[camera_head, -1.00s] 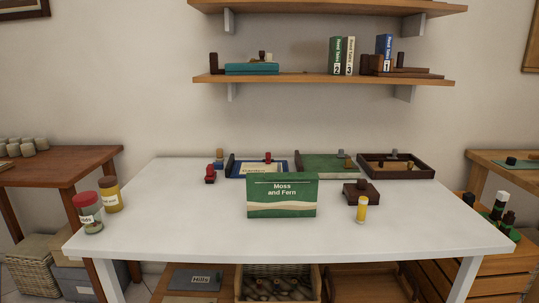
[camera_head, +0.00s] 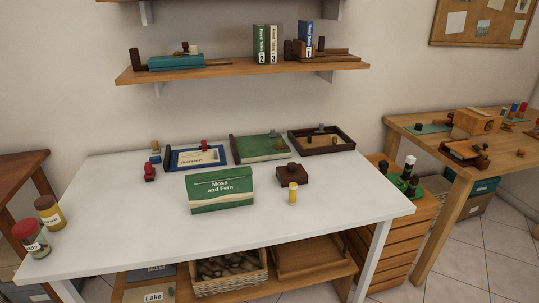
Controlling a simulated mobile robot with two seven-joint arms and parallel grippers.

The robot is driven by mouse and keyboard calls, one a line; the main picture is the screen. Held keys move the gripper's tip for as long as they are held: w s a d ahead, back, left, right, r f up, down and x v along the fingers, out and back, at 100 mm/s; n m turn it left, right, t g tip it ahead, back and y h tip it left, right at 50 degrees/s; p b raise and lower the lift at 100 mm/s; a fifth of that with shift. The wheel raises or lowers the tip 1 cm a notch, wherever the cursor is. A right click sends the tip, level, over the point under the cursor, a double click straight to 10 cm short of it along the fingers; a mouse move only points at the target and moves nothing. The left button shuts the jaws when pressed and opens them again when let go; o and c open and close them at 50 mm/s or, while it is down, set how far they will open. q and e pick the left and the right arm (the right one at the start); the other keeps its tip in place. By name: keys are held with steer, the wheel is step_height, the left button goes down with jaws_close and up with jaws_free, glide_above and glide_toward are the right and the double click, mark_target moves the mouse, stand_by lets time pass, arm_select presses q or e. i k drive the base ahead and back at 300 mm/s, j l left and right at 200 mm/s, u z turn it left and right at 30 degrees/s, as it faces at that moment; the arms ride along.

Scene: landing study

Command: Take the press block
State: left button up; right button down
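A dark brown block with a small knob on top (camera_head: 292,178), which looks like the press block, sits on the white table (camera_head: 330,208) right of its middle. A small yellow bottle (camera_head: 293,195) stands just in front of it. A green and white "Moss and Fern" box (camera_head: 219,190) stands upright to its left. Neither of my grippers is in view.
Behind the block are a blue tray (camera_head: 168,162), a green tray (camera_head: 262,157) and a dark tray (camera_head: 345,146). Two jars, red-lidded (camera_head: 31,238) and brown-lidded (camera_head: 50,212), stand at the left edge. A wooden table (camera_head: 455,183) stands right. The table's front right is clear.

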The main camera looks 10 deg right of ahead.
mark_target(294, 172)
steer(key=i+l+u, duration=0.15)
steer(key=l+u, duration=0.2)
steer(key=l, duration=0.35)
steer(key=l+u, duration=0.4)
steer(key=l, duration=0.3)
steer(key=i, duration=0.05)
